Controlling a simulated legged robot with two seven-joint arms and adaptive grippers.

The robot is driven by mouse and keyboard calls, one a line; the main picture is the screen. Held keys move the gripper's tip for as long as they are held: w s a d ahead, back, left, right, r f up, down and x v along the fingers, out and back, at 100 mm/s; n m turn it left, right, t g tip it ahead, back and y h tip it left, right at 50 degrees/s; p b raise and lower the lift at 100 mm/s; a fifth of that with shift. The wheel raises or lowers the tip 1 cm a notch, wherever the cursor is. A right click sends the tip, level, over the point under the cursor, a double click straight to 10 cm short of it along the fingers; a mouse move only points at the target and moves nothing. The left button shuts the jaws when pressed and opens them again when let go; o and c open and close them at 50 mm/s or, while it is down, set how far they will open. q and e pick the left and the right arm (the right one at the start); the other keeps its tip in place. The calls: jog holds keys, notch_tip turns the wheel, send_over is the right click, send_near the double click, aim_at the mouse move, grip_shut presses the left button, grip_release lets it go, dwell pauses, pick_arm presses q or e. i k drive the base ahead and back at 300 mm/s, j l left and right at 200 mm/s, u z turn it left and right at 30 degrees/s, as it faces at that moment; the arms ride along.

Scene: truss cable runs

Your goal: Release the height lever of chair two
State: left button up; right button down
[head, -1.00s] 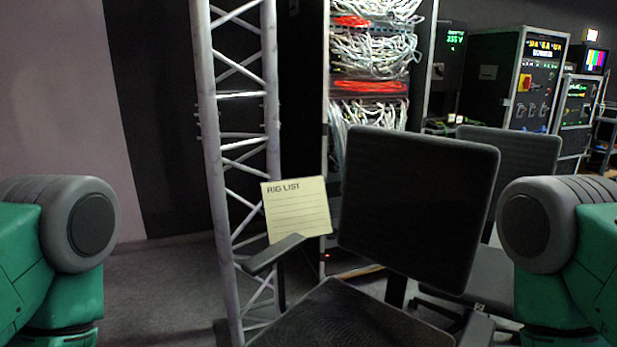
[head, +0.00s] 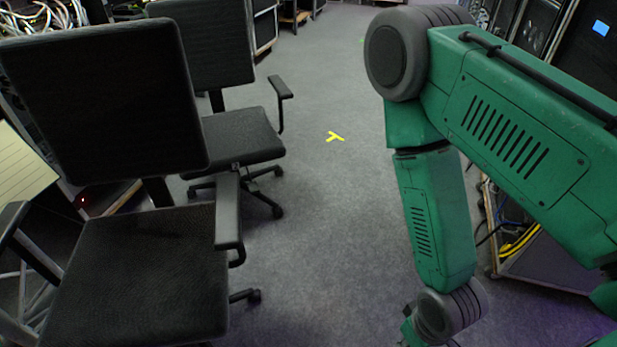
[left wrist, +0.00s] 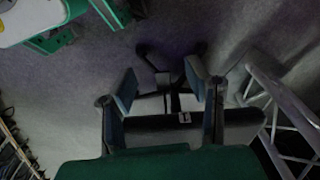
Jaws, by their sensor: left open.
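Two black office chairs stand on the left of the head view: a near chair (head: 150,270) and a farther chair (head: 240,135). I cannot tell from a readable number which is chair two, and no height lever can be made out. In the left wrist view my left gripper (left wrist: 160,65) has its two fingers spread and nothing visible between the tips. A dark chair edge with a small pale label (left wrist: 184,117) lies across behind the fingers. Dark chair base legs (left wrist: 150,52) show beyond the tips. My right arm fills the head view's right side; its gripper is out of frame.
Grey carpet with a yellow tape mark (head: 335,136) is clear between the chairs and my right arm. A case with yellow cables (head: 522,242) stands at the right. The truss (left wrist: 285,115) is at the wrist view's right.

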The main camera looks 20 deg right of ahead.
aim_at(253, 188)
jog(key=z, duration=0.25)
jog(key=u, duration=0.8)
jog(key=i+l+u, duration=0.2)
jog(key=l+u, duration=0.2)
jog(key=i+l+u, duration=0.15)
jog(key=l+u, duration=0.2)
jog(key=l, duration=0.2)
jog(key=l+u, duration=0.4)
jog(key=l, duration=0.15)
jog(key=l+u, duration=0.4)
jog(key=l, duration=1.25)
jog(key=k+l+u, duration=0.1)
jog(key=l, duration=0.95)
